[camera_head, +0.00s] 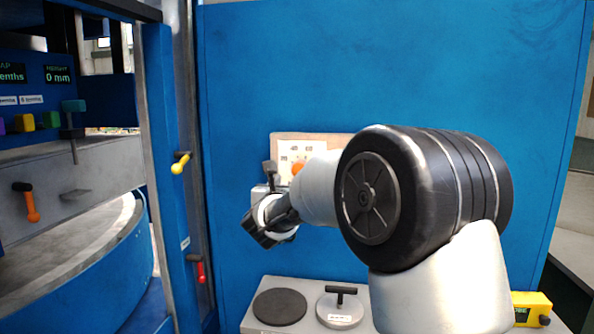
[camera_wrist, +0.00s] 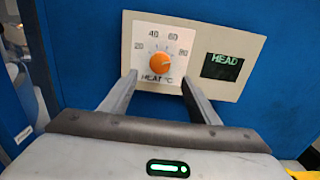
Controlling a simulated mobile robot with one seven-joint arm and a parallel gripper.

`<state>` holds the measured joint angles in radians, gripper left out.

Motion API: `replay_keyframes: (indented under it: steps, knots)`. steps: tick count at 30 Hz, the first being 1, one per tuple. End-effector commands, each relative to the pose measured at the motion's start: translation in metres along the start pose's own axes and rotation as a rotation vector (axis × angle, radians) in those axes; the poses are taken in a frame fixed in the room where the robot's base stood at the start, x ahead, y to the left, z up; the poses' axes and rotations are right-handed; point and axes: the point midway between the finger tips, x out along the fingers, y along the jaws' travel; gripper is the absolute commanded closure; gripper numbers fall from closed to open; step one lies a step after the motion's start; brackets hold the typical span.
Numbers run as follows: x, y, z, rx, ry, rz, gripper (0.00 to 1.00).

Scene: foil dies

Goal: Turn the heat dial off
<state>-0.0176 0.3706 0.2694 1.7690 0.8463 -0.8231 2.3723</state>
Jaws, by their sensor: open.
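The heat dial is an orange round knob (camera_wrist: 159,62) on a white scale plate marked 20, 40, 60, 80 and "HEAT °C" in the wrist view. A small light mark shows on the knob; its exact setting is too small to read. In the head view the orange knob (camera_head: 298,167) shows partly behind my arm. My gripper (camera_wrist: 156,82) is open, its two fingers reaching toward the plate on either side below the knob. Nothing is between the fingers but the view of the dial; I cannot tell whether they touch the panel.
The beige panel (camera_wrist: 225,42) also carries a dark display (camera_wrist: 221,66) reading "HEAD". In the head view, a pale unit with a dark disc (camera_head: 279,307) and a black-handled disc (camera_head: 340,308) stands below. A blue press frame (camera_head: 160,130) with levers stands at left.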

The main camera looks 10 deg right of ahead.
Motion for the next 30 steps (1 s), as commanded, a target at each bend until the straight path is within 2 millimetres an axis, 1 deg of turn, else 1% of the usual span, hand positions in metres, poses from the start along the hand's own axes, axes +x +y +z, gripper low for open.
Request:
replay_keyframes:
  steps: [1, 6, 9, 13, 18, 27, 29, 30]
  knots:
    - [0.012, -0.001, 0.001, 0.0, 0.002, -0.002, 0.44]
    - [0.049, 0.0, 0.002, 0.0, 0.001, -0.001, 0.44]
    - [0.068, -0.001, 0.002, 0.0, 0.001, -0.002, 0.44]
    - [0.085, 0.0, 0.001, -0.001, 0.001, 0.0, 0.44]
    - [0.097, 0.0, 0.001, -0.002, 0.0, 0.001, 0.44]
    - [0.099, 0.0, 0.0, -0.002, 0.0, 0.001, 0.44]
    - [0.099, 0.0, 0.0, -0.002, 0.0, 0.001, 0.54]
    - [0.099, 0.0, 0.0, -0.002, 0.0, 0.001, 0.61]
